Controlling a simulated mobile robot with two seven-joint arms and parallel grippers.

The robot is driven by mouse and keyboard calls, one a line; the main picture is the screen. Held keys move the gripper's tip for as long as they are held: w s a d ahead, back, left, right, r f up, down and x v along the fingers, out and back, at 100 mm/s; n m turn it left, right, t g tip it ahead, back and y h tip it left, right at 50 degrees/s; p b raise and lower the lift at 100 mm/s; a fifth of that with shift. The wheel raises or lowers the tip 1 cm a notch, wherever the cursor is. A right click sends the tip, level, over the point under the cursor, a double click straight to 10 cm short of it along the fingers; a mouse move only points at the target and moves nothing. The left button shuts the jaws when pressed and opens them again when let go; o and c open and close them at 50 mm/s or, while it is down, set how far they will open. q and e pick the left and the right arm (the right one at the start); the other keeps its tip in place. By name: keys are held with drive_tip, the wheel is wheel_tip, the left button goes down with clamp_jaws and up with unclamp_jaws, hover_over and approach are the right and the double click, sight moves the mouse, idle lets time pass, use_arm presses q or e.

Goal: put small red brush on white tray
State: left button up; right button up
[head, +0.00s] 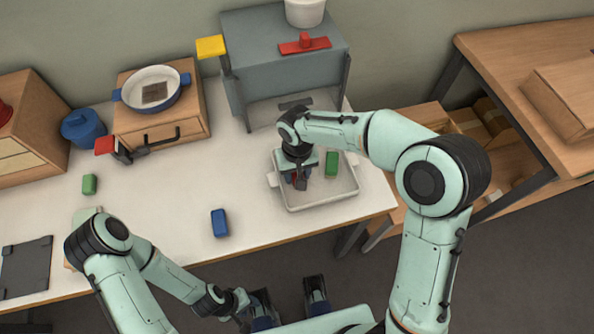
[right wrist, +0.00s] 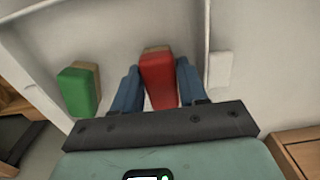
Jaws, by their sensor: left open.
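The small red brush (right wrist: 160,80) is between the blue fingers of my right gripper (right wrist: 158,88), which sit close against both its sides. In the head view, my right gripper (head: 300,180) points down inside the left part of the white tray (head: 318,203) and mostly hides the brush. I cannot tell whether the brush touches the tray floor. My left gripper (head: 289,300) is open and empty, off the table's front edge.
A green brush (head: 331,164) lies in the tray to the right of the red one. A blue block (head: 220,223) and a small green block (head: 89,184) are on the table. A grey box-shaped unit (head: 280,60) stands behind the tray. The table's middle is mostly clear.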

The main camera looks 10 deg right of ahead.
drive_tip(key=o, duration=0.3)
drive_tip(key=shift+r, duration=0.2)
wheel_tip(320, 180, up, 12)
drive_tip(key=p, duration=0.2)
idle(0.6)
